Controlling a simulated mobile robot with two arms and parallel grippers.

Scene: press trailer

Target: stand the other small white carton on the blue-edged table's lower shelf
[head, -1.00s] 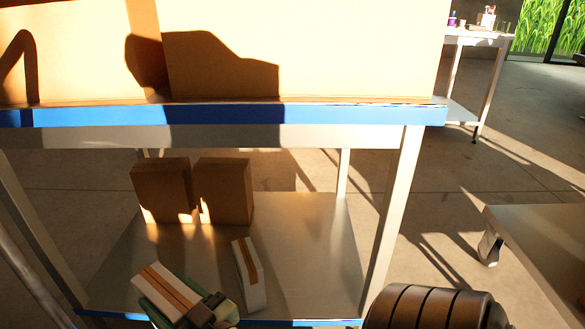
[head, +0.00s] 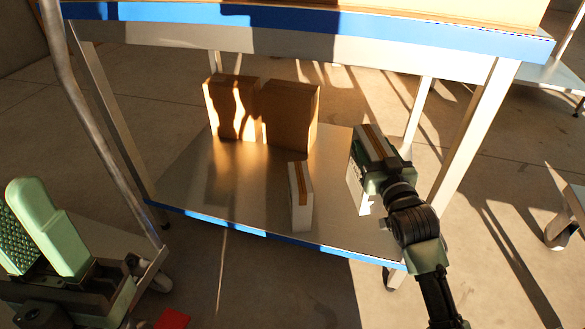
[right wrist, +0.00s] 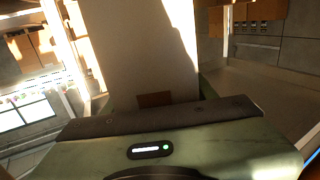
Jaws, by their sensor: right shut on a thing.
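My right gripper (head: 375,165) is shut on a small white carton (head: 357,190) with a brown stripe. It holds the carton roughly upright over the right part of the lower shelf (head: 240,190); whether its base touches the shelf I cannot tell. In the right wrist view the carton's pale face (right wrist: 135,45) fills the space beyond the gripper. Another small white carton (head: 300,200) with a brown stripe stands on the shelf, left of the held one and apart from it. My left gripper (head: 45,230) is open and empty at the lower left, outside the table.
Two brown boxes (head: 290,115) stand at the back of the shelf. The blue-edged tabletop (head: 300,18) overhangs it, with a table leg (head: 470,140) right of my right gripper. A metal rail (head: 100,130) runs at left. Bare shelf lies between the two white cartons.

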